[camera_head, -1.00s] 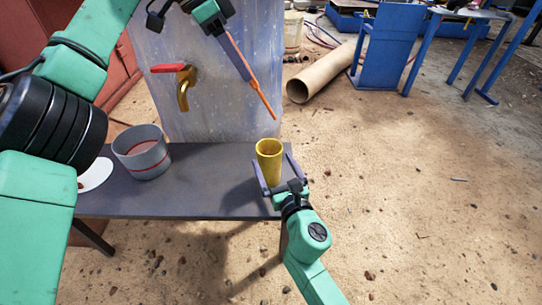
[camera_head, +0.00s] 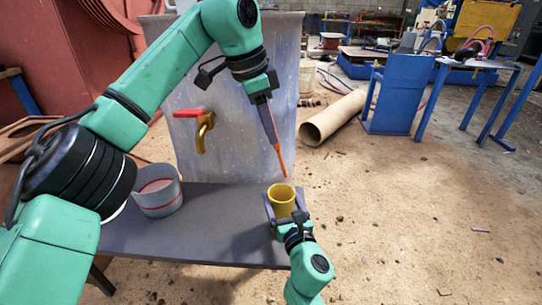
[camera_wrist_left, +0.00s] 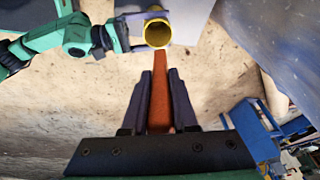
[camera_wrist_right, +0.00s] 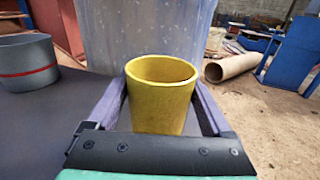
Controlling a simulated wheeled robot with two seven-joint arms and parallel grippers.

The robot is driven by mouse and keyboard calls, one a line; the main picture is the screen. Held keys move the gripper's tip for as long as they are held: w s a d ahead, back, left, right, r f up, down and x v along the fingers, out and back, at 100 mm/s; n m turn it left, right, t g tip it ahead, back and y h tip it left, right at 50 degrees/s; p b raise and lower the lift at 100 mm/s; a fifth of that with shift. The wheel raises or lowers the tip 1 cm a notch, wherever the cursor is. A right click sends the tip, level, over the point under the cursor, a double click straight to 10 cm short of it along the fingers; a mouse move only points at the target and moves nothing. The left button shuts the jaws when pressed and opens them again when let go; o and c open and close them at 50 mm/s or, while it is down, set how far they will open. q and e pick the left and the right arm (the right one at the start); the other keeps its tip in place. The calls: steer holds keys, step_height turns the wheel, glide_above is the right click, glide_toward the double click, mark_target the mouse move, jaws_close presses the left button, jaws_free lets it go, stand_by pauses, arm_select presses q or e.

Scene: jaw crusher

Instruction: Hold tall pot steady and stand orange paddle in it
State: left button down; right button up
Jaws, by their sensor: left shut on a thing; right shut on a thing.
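The tall yellow pot (camera_head: 282,201) stands upright at the right end of the grey table. My right gripper (camera_head: 284,212) is shut on it, one finger on each side; in the right wrist view the pot (camera_wrist_right: 160,100) shows between the fingers, its mouth open upward. My left gripper (camera_head: 267,118) is shut on the orange paddle (camera_head: 280,158) and holds it above the pot, slanting down to the right. The paddle's lower tip is just above the pot's rim. In the left wrist view the paddle (camera_wrist_left: 161,90) points toward the pot's mouth (camera_wrist_left: 158,33).
A grey bucket with a red band (camera_head: 158,196) stands on the table (camera_head: 200,230) at the left, partly behind my left arm. A panel with a brass tap (camera_head: 203,132) and red handle stands behind the table. A cardboard tube (camera_head: 333,118) lies on the floor behind.

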arm_select(q)
steer(key=shift+s+d+f+t+y, duration=0.25)
steer(key=shift+d+f+t+y, duration=0.25)
steer(key=shift+d+f+y, duration=0.25)
glide_above(274, 201)
steer(key=shift+s+a+f+x, duration=0.1)
steer(key=shift+s+a+x, duration=0.25)
steer(key=shift+x, duration=1.7)
steer(key=shift+s+a+f+x, duration=0.15)
steer(key=shift+s+x, duration=0.3)
steer(key=shift+x, duration=1.55)
steer(key=shift+s+a+f+x, duration=0.15)
steer(key=shift+s+x, duration=0.25)
steer(key=shift+x, duration=1.65)
steer(key=shift+r, duration=0.1)
steer(key=c, duration=0.6)
jaws_free()
steer(key=shift+r, duration=0.1)
steer(key=v, duration=1.1)
steer(key=shift+a+r, duration=0.15)
steer(key=shift+r, duration=0.25)
steer(key=shift+s, duration=0.1)
